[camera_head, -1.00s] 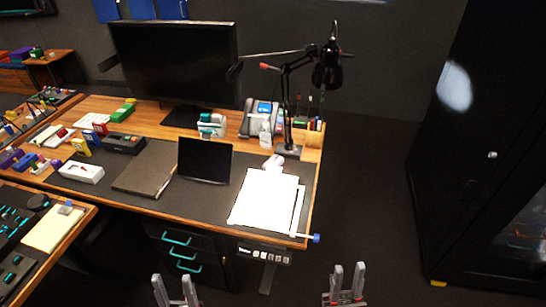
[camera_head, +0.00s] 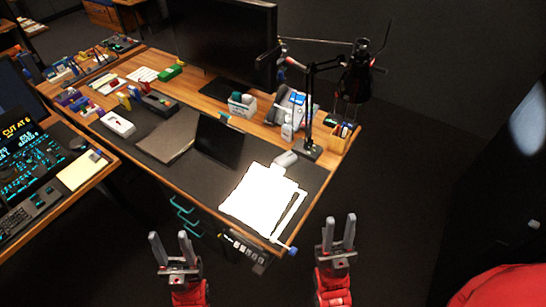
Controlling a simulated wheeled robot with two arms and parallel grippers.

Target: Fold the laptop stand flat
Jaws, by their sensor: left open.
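A dark tilted panel (camera_head: 219,142) stands on the desk mat, left of the white papers. It may be the laptop stand or a screen; I cannot tell which. A flat grey-brown slab (camera_head: 170,138) lies left of it, close beside it. My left gripper (camera_head: 169,236) is open and empty, in front of the desk and apart from the panel. My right gripper (camera_head: 338,218) is also open and empty, right of the desk's front corner.
The desk (camera_head: 318,197) holds white papers (camera_head: 258,196), a black lamp (camera_head: 357,82), a monitor (camera_head: 224,45) and a pen holder (camera_head: 343,135). Another desk (camera_head: 102,158) stands at the left. The floor right of the desk is clear.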

